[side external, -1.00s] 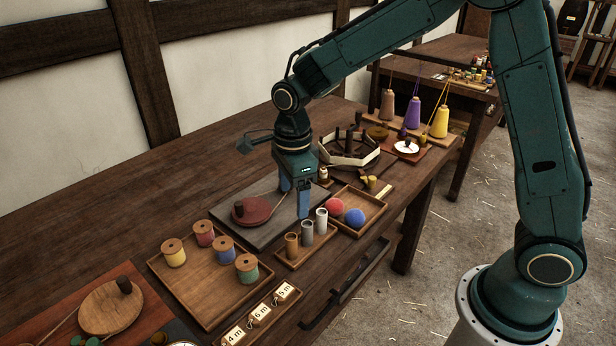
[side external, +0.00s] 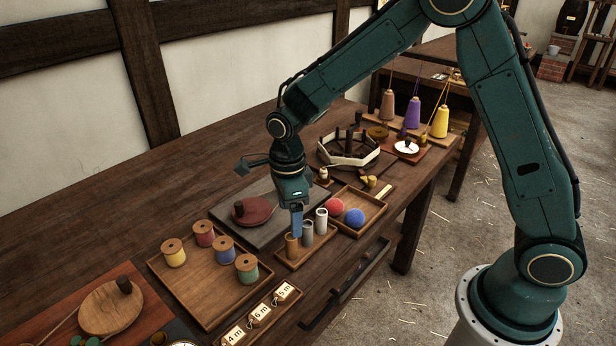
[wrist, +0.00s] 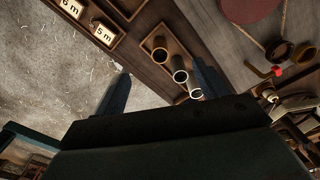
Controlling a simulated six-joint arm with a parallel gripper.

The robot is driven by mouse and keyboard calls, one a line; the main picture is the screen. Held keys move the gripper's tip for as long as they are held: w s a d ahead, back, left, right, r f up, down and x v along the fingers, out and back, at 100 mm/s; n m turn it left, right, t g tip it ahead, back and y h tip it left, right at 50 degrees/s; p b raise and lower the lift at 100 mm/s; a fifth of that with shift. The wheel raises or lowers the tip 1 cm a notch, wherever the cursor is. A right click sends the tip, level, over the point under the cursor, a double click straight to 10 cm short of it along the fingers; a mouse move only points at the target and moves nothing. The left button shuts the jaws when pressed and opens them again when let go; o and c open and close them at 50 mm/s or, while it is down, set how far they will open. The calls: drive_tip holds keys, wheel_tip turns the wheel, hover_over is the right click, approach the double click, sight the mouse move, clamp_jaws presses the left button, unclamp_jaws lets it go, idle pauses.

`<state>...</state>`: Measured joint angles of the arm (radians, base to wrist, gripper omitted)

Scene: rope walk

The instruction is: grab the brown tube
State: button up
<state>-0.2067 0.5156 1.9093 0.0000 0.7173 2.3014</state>
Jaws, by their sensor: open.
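The brown tube (side external: 292,246) stands upright at the left end of a small wooden tray (side external: 284,260), beside a grey tube (side external: 307,233) and a white tube (side external: 321,221). In the wrist view the brown tube (wrist: 160,48) shows its open top, with the grey tube (wrist: 180,76) and white tube (wrist: 195,92) in line nearer the right finger. My gripper (side external: 297,222) is open, pointing down close above the tubes in the side view. In the wrist view my gripper's fingers (wrist: 160,90) are spread apart with nothing held. The brown tube lies beyond the fingertips there.
A tray (side external: 372,221) with a red ball (side external: 335,206) and a blue ball (side external: 355,217) stands to the right. Thread spools stand in a larger tray (side external: 205,303) at the left. A grey slab with a red disc (side external: 255,211) lies behind. Number tags (side external: 261,312) lie in front.

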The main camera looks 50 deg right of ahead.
drive_tip(key=shift+f, duration=3.7)
drive_tip(key=c, duration=1.4)
drive_tip(key=shift+o, duration=0.2)
drive_tip(key=shift+r, duration=0.15)
drive_tip(key=shift+r, duration=3.85)
drive_tip(key=shift+w, duration=0.1)
